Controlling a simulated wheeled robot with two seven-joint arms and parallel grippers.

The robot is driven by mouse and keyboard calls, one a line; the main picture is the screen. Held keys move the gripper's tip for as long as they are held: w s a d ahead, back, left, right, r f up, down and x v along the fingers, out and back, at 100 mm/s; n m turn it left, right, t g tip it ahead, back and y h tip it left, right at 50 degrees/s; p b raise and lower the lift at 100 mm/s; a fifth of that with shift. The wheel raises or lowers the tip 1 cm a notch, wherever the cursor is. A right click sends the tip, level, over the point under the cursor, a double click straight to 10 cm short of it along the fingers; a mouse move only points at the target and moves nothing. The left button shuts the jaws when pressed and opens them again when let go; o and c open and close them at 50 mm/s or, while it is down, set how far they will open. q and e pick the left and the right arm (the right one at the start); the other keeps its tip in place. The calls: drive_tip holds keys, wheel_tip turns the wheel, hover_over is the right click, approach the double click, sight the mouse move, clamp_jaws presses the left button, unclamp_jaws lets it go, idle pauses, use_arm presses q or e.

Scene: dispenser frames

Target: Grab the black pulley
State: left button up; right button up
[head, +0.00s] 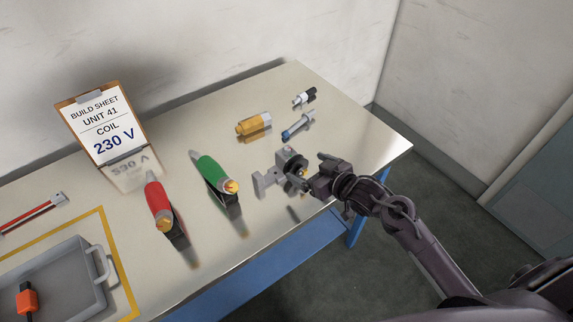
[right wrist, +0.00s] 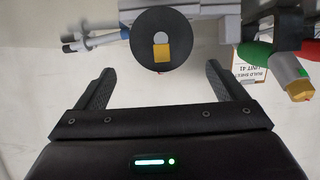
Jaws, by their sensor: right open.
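The black pulley (right wrist: 147,42) is a round black disc with a grey hub and a brass-coloured piece at its middle, seen face-on in the right wrist view. In the head view the pulley (head: 297,164) is small and partly hidden, on the grey dispenser frame (head: 268,181) near the table's right front edge. My right gripper (head: 309,173) is just right of it. In the right wrist view its fingers (right wrist: 160,75) are spread apart, with the disc beyond and between them. Nothing is held; contact cannot be told. My left gripper is not in view.
Green (head: 209,170) and red (head: 157,200) parts stand left of the frame. A yellow cylinder (head: 253,124), a blue-tipped part (head: 298,126) and a black-and-white part (head: 304,97) lie behind. A sign (head: 103,122) and grey tray (head: 62,270) are farther left.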

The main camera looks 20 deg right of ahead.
sight(299, 163)
drive_tip(key=p+x, duration=0.1)
drive_tip(key=x, duration=0.5)
drive_tip(key=shift+w+a+f+p, duration=0.1)
drive_tip(key=shift+a+f+p, duration=0.15)
drive_tip(key=shift+p, duration=0.1)
drive_tip(key=shift+c, duration=0.3)
drive_tip(key=c, duration=1.5)
drive_tip(key=shift+o, duration=0.2)
drive_tip(key=shift+r, duration=0.2)
